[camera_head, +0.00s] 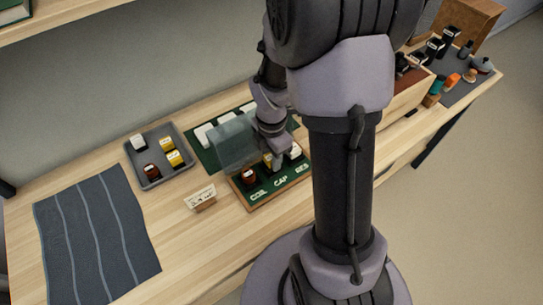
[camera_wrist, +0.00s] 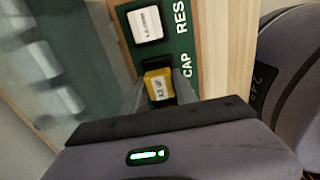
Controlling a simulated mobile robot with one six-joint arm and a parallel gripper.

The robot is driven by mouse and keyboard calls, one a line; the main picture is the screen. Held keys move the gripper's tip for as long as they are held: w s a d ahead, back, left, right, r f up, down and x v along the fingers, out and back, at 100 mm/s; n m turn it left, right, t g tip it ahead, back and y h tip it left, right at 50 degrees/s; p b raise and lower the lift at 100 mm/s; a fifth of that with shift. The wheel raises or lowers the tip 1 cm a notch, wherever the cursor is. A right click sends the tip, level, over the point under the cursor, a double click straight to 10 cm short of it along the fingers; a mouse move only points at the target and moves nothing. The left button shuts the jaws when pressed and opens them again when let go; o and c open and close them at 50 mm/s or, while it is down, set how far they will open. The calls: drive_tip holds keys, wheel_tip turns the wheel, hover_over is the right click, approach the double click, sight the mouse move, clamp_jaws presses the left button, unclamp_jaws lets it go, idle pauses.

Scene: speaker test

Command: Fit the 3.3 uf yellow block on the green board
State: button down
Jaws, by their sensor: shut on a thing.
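The green board (camera_head: 262,197) lies on the bench, with COIL, CAP and RES lettered along its front edge. A dark red block (camera_head: 249,175) stands at COIL and a white block (camera_head: 294,151) at RES; the white one also shows in the wrist view (camera_wrist: 147,24). My gripper (camera_wrist: 159,90) is shut on a yellow block (camera_wrist: 158,84) at the CAP place, one finger on each side. The block's small print is too blurred to read surely. How deep it sits in its place is hidden. In the head view my wrist covers most of it.
A grey tray (camera_head: 151,184) at left holds a white block, a dark red block and two yellow blocks. A clear panel (camera_head: 235,148) stands just behind the board. A small sign (camera_head: 201,198) stands left of it. A dark striped mat (camera_head: 95,240) lies at far left.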

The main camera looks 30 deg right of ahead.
drive_tip(key=shift+f+b, duration=0.3)
drive_tip(key=shift+f, duration=0.5)
idle(1.4)
drive_tip(key=c, duration=0.9)
unclamp_jaws()
wheel_tip(320, 180, up, 18)
drive_tip(key=f+p, duration=0.1)
drive_tip(key=p, duration=0.7)
drive_tip(key=s+a+r+m+t+y+b, duration=0.1)
drive_tip(key=s+a+r+m+t, duration=0.2)
drive_tip(key=m, duration=0.8)
drive_tip(key=s+a+r+m+t+y+b, duration=0.1)
drive_tip(key=s+a+r+m+t, duration=0.1)
drive_tip(key=s+a+r+m, duration=0.6)
drive_tip(key=a+r+m, duration=0.1)
drive_tip(key=a+m, duration=0.2)
drive_tip(key=shift+s+a+m+t, duration=0.15)
drive_tip(key=shift+a+m+t, duration=0.15)
drive_tip(key=shift+m+t, duration=0.1)
